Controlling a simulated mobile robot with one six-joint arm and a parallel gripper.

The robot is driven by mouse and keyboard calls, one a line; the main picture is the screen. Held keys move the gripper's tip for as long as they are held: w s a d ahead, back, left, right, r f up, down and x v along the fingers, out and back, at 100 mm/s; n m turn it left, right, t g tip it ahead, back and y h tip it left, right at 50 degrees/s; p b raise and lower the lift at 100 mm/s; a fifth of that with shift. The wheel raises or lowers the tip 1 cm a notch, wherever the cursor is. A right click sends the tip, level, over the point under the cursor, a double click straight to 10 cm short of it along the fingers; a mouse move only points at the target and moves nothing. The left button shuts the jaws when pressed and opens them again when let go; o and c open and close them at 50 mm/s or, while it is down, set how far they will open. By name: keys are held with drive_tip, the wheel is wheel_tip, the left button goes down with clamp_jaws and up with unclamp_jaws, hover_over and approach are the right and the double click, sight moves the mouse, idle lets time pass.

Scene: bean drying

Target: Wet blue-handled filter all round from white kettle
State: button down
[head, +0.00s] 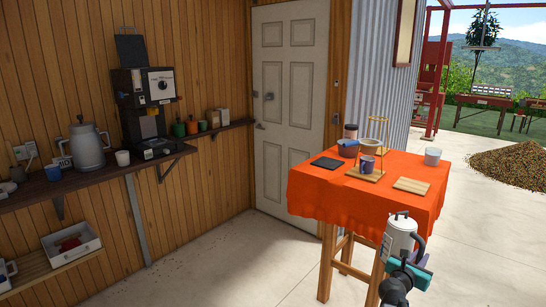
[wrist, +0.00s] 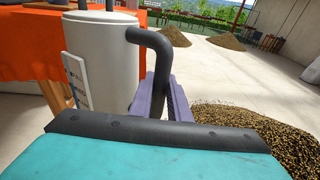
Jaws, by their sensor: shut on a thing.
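The white kettle (head: 399,238) has a dark handle and hangs upright in front of the orange-covered table. My gripper (head: 414,258) is shut on its handle. In the wrist view the kettle (wrist: 104,70) fills the upper left, and the purple fingers (wrist: 160,97) close around the dark handle. A pale filter (head: 374,146) sits in a wire stand (head: 368,178) with a wooden base on the table. Its handle colour is too small to tell. A blue mug (head: 367,163) stands below the filter. The kettle is apart from the filter, nearer to me and lower right. Its spout is not clear.
A shelf with a grinder (head: 145,98) is left. Bean heaps (head: 508,164) lie right.

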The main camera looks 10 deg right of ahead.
sight(385, 250)
drive_tip(key=w+a+f+n+t+y, duration=0.1)
drive_tip(key=w+a, duration=0.1)
drive_tip(key=a, duration=0.1)
drive_tip(key=w+a+f+n+t+y+b, duration=0.1)
drive_tip(key=w+a+n+t+y, duration=0.1)
drive_tip(key=a, duration=0.1)
drive_tip(key=w+a+n+t+y+b, duration=0.1)
drive_tip(key=w+a+n+y, duration=0.1)
drive_tip(key=w+a, duration=0.1)
drive_tip(key=shift+f, duration=0.4)
drive_tip(key=a+f+n+y+b, duration=0.2)
drive_tip(key=a+n+y, duration=1)
drive_tip(key=a, duration=0.9)
drive_tip(key=s+a+n+g+y, duration=0.4)
drive_tip(key=s+a+y, duration=0.3)
drive_tip(key=a, duration=0.3)
drive_tip(key=shift+g+y, duration=0.5)
drive_tip(key=shift+y, duration=0.4)
drive_tip(key=shift+s+f, duration=0.2)
drive_tip(key=shift+f, duration=0.35)
drive_tip(key=shift+s+f, duration=0.15)
drive_tip(key=shift+f, duration=0.35)
drive_tip(key=shift+s, duration=0.1)
